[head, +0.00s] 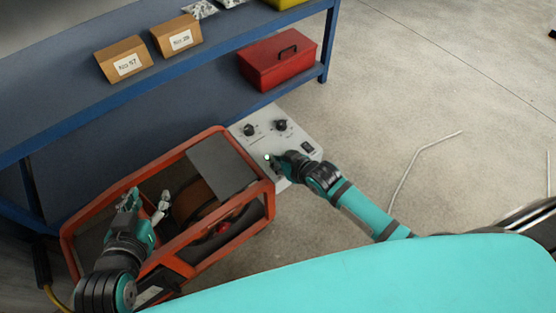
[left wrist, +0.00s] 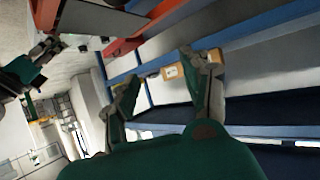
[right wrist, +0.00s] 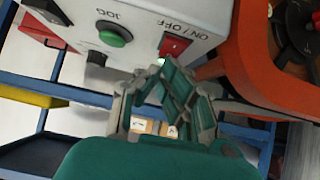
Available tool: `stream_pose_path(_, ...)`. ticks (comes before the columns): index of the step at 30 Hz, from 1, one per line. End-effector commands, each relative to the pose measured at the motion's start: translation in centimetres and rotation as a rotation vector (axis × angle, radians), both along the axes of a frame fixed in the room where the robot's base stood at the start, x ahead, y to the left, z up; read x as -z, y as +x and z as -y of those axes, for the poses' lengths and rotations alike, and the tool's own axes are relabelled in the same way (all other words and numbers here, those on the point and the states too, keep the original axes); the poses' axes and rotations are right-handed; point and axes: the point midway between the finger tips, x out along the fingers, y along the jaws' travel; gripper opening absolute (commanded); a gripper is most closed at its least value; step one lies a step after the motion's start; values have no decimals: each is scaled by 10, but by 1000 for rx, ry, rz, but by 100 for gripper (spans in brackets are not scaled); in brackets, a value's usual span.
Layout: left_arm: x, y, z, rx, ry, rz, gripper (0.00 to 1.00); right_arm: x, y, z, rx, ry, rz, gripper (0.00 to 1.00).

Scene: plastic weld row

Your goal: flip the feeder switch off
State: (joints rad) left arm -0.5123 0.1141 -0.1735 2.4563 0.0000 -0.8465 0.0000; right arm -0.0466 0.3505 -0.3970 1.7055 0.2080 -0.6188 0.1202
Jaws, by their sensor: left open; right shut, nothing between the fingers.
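A red rocker switch (right wrist: 173,46) labelled ON/OFF sits on the light grey control panel (right wrist: 145,17) in the right wrist view. A small pale green lamp (right wrist: 161,61) glows at its lower edge. My right gripper (right wrist: 165,75) is shut and empty, its tips close below the switch; contact cannot be told. In the head view my right gripper (head: 276,161) is over the panel's lower edge and hides the red switch. My left gripper (head: 145,200) is open and empty over the orange frame; its spread fingers show in the left wrist view (left wrist: 157,75).
The orange feeder frame (head: 210,255) holds a reel. A blue shelf (head: 190,90) bears boxes and a red toolbox (head: 277,65). Floor at right is mostly clear.

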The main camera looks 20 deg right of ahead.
Motion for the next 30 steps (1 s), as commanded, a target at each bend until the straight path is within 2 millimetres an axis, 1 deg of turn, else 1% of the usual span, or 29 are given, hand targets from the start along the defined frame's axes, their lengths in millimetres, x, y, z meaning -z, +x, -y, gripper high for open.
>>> stream_pose_path(11,-1,0,0,0,0,0,48,0,0,0,0,0,-1,0)
stream_pose_path(14,6,-7,-3,-4,14,-55,48,-1,1,0,0,-3,-9,0)
stream_pose_path(17,20,-21,-10,-13,37,-162,48,-1,2,-1,1,-10,-28,0)
stream_pose_path(21,40,-51,-20,-26,78,-345,48,1,4,-1,1,-21,-59,0)
stream_pose_path(24,52,-74,-29,-35,106,-474,48,2,5,-2,1,-29,-82,0)
stream_pose_path(27,60,-99,-37,-45,132,-600,48,4,5,-2,1,-37,-105,0)
stream_pose_path(30,63,-122,-43,-53,154,-708,48,5,6,-2,1,-45,-123,0)
